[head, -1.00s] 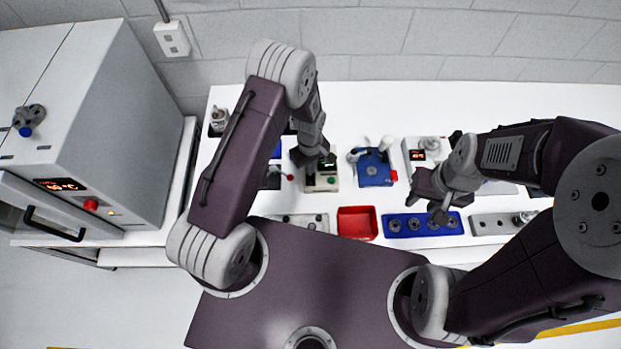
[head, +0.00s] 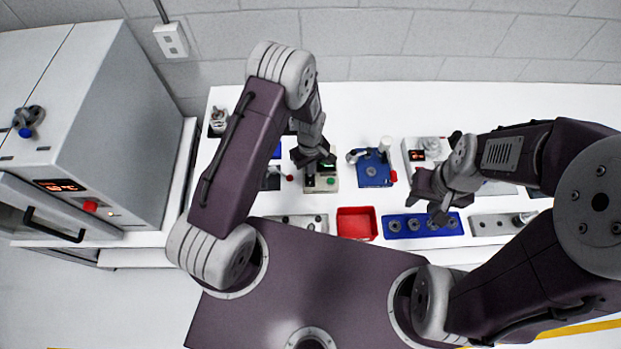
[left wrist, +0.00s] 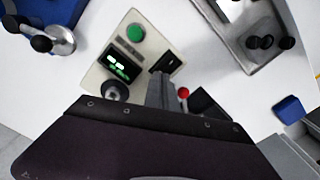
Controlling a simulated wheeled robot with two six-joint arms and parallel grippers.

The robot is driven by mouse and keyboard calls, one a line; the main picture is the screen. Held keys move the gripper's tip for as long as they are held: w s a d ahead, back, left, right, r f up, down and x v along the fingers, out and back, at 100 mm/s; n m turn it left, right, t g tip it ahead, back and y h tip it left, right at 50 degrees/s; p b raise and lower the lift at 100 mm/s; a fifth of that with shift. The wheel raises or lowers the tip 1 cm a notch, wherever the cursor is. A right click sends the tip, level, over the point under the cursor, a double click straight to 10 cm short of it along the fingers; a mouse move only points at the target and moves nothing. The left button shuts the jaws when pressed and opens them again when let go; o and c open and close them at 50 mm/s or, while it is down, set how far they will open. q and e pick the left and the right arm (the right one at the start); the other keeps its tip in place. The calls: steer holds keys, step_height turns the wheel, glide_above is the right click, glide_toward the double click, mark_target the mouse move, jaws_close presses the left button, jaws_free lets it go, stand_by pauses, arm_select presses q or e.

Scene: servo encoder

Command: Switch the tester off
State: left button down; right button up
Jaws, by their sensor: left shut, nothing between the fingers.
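The tester (head: 322,187) is a beige box on the white bench, below my left gripper (head: 310,182). In the left wrist view the tester (left wrist: 151,42) shows a green round button (left wrist: 136,33), a lit display (left wrist: 119,66) with green characters, a round dark knob (left wrist: 115,90) and a black recessed part (left wrist: 164,62). My left gripper (left wrist: 161,80) is shut and empty, its tips at or just over the black part's edge; I cannot tell if they touch. My right gripper (head: 438,212) is over the blue tray with round sockets (head: 393,232); its opening is unclear.
A blue fixture (head: 373,172) stands right of the tester. A red bin (head: 357,223) and a grey plate (head: 283,219) lie in front. A small red ball-topped part (left wrist: 183,92) is close beside the left fingers. A large grey oven (head: 110,110) stands at left.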

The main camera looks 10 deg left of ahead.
arm_select(q)
steer(key=shift+f+b, duration=0.8)
steer(key=shift+f, duration=0.15)
stand_by(0.9)
steer(key=shift+r, duration=0.1)
step_height(320, 180, up, 7)
steer(key=p, duration=0.5)
steer(key=shift+p, duration=0.3)
